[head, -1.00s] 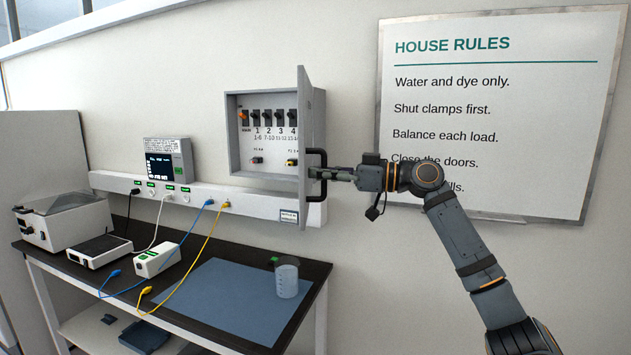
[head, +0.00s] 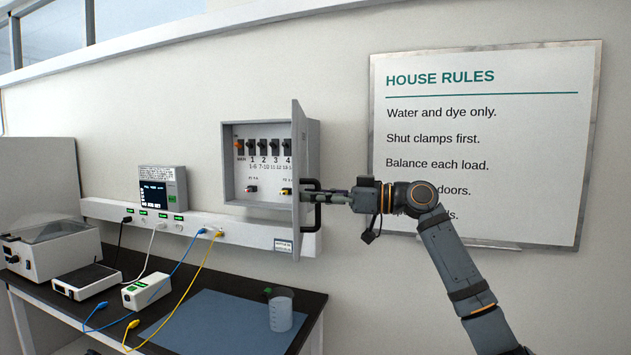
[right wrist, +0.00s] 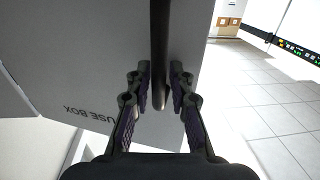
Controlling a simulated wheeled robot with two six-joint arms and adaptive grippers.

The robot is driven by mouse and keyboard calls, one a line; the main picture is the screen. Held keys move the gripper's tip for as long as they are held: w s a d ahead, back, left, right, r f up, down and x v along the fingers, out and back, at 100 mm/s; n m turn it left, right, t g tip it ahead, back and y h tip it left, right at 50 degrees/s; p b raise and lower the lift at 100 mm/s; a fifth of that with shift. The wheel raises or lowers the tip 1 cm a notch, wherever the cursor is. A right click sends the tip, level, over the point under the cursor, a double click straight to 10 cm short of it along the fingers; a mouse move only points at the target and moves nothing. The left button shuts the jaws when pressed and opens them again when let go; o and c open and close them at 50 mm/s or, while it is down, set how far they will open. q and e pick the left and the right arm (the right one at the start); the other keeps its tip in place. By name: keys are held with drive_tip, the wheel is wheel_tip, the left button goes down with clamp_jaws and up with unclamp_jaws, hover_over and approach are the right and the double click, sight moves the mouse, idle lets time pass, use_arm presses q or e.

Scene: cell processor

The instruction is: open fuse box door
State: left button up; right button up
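The fuse box (head: 229,165) is a grey wall box with its door (head: 298,170) standing well open, swung out from the box and seen nearly edge-on. A row of breakers and number labels shows inside. A black bar handle (head: 317,212) is on the door's outer face. My right gripper (head: 328,197) is at this handle. In the right wrist view, its two fingers (right wrist: 160,88) lie close on either side of the dark handle bar (right wrist: 159,40), with the door's outer face (right wrist: 105,60) and upside-down "FUSE BOX" lettering behind. My left gripper is not in view.
A white cable rail (head: 200,226) runs along the wall below the box. The dark bench (head: 150,322) holds a blue mat (head: 215,320), a beaker (head: 281,312) and several devices with cables. A House Rules board (head: 485,160) hangs at right, behind my right arm.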

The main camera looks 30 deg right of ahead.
wheel_tip(320, 180, up, 8)
drive_tip(key=shift+a+r, duration=0.1)
idle(0.6)
